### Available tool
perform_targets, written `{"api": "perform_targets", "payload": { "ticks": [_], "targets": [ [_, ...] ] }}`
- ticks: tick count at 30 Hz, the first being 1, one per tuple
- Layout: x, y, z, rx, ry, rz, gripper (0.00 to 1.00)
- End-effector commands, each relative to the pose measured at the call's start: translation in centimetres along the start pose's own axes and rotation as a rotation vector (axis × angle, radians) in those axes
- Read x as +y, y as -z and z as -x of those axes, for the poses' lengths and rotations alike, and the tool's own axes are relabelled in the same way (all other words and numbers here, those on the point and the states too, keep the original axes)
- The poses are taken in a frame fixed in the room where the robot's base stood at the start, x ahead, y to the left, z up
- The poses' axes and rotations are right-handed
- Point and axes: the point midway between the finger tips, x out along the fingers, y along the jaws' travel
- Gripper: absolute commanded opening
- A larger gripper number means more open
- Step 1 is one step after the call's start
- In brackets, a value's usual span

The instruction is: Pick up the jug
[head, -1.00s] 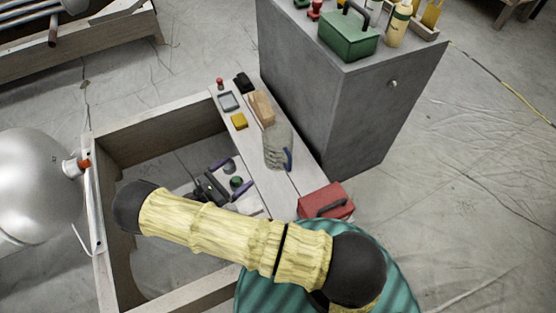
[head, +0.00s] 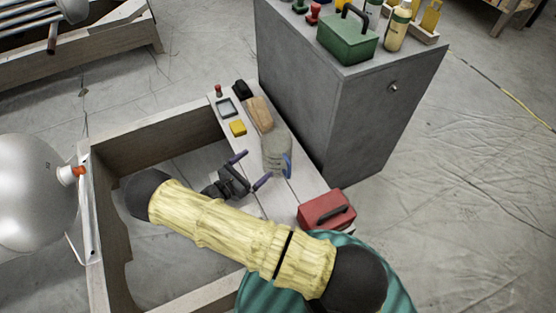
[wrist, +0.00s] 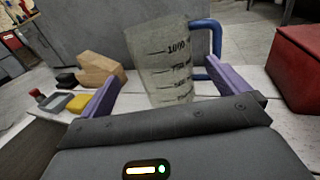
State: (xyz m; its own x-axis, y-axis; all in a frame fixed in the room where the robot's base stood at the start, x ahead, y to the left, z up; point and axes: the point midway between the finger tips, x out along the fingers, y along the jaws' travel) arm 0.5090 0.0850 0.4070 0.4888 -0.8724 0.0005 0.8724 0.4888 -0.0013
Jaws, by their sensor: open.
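The jug (head: 275,150) is a clear measuring jug with dark markings and a blue handle. It stands upright on the pale plank top of the wooden frame. In the wrist view the jug (wrist: 165,62) is straight ahead, between my two purple fingers, with its blue handle on the right. My gripper (head: 250,170) is open and empty, close in front of the jug on its left side in the head view. In the wrist view my gripper (wrist: 168,88) has its fingers spread wider than the jug's lower part. I cannot tell whether they reach beside it.
A wooden block (head: 259,113), a yellow block (head: 238,128) and a grey tray (head: 228,107) lie behind the jug. A red box (head: 327,209) sits nearer on the plank's right. A grey cabinet (head: 330,110) stands close behind. The frame's middle is open.

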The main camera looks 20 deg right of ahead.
Motion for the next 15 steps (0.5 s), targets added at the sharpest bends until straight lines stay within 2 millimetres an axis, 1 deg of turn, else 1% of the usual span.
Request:
{"api": "perform_targets", "payload": {
  "ticks": [1,3,6,15],
  "targets": [
    [-0.1,0.2,-1.0,0.000,0.004,-0.001,1.00],
    [0.0,0.2,-2.0,0.000,0.003,-0.001,1.00],
    [0.0,0.1,-3.0,0.001,0.001,0.000,1.00],
    [0.0,0.0,-3.2,0.001,-0.001,-0.001,1.00]
  ]
}}
